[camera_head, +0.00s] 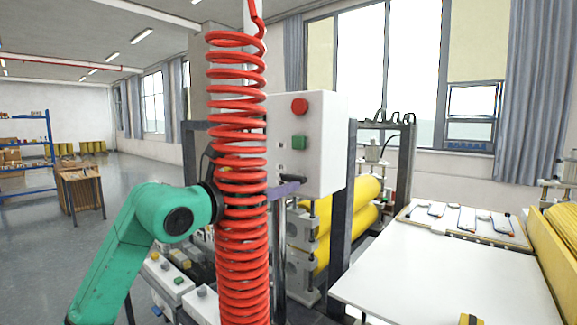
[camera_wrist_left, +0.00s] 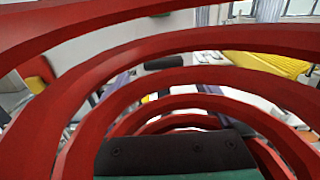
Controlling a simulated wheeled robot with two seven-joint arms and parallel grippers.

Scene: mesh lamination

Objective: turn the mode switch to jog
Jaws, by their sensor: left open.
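The white control box (camera_head: 323,150) stands in the middle of the head view, with a red button (camera_head: 299,106) above a green button (camera_head: 299,142). A mode switch cannot be made out clearly; the lower front of the box is partly covered by my left gripper (camera_head: 288,186) and a red coiled hose (camera_head: 237,250). My left gripper is open, its dark fingers in front of the box's lower part. Most of the hand is hidden behind the hose. In the left wrist view, red coils (camera_wrist_left: 190,74) cross the picture and hide most of the box. My right gripper is not in view.
The hose hangs directly across my left wrist. A dark frame with yellow rollers (camera_head: 365,197) stands behind the box. A white table (camera_head: 445,275) is at the right. Small button boxes (camera_head: 165,278) sit low at the left. Open floor lies at the far left.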

